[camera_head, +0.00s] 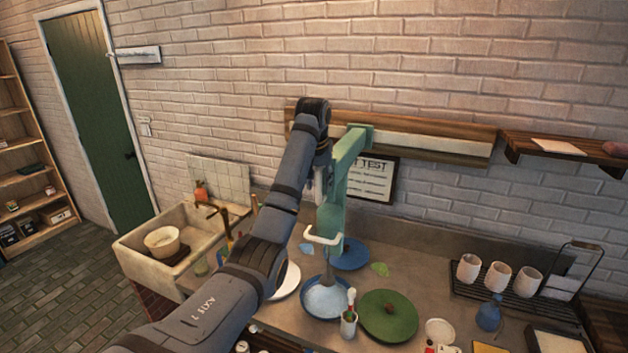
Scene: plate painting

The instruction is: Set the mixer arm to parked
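The mixer arm (344,165) is a pale green, angular piece that stands tall over the counter in the middle of the head view. A white handle (322,239) sticks out low on its front. A mixing tool hangs below it into a blue bowl (325,301) with pale contents. My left arm reaches up from the bottom and bends down at the wrist. My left gripper (318,192) is just left of the mixer arm and above the handle. It looks close to the mixer arm; contact is unclear. Its fingers are small and partly hidden. My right gripper is out of view.
A green lidded dish (388,315), a cup with a brush (348,323) and a blue plate (351,255) crowd the counter around the bowl. A black rack (520,297) with white cups stands at right. A sink (170,250) is at left. Wall shelves are behind.

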